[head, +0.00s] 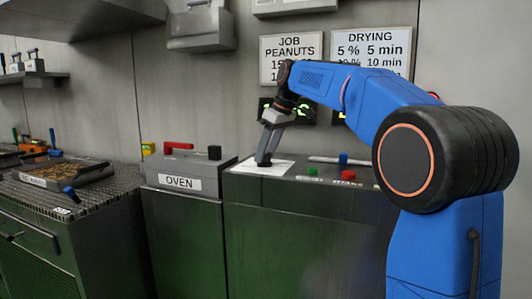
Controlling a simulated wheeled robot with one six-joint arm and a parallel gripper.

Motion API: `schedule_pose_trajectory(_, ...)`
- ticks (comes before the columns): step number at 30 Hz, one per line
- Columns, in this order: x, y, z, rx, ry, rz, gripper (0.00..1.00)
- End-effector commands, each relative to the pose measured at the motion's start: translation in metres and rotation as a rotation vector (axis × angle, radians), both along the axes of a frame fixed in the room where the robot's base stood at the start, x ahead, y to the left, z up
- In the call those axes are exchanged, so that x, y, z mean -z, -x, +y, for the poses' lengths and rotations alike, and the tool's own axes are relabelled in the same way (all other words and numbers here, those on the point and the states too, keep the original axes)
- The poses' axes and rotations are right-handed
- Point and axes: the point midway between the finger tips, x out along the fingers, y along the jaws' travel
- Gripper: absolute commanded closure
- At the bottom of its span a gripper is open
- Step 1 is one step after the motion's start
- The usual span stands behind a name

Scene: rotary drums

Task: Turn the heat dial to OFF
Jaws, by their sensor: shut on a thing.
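My gripper (265,158) points down at the top of the green cabinet (300,225), right of the OVEN unit. Its fingers are shut on a small dark thing standing on a white plate (250,167), which I take to be the heat dial. The dial is mostly hidden by the fingers, so its pointer and any OFF mark cannot be read.
Right of the plate are a green button (312,171), a blue knob (343,158) and a red button (348,175). The OVEN unit (180,183) has a red handle (178,146) and black knob (214,152). Signs (371,58) hang behind my arm.

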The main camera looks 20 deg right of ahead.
Motion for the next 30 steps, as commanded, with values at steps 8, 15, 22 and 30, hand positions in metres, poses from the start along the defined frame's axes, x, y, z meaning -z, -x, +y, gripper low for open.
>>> schedule_pose_trajectory(8, 0.0, -0.0011, -0.001, -0.139, 0.001, 0.0, 0.75)
schedule_pose_trajectory(15, 0.0001, -0.0013, -0.0011, -0.19, 0.001, -0.001, 0.76)
schedule_pose_trajectory(22, -0.0001, -0.001, -0.0011, -0.199, 0.001, 0.0, 0.76)
schedule_pose_trajectory(30, -0.0001, -0.001, -0.0012, -0.198, 0.001, 0.0, 0.39)
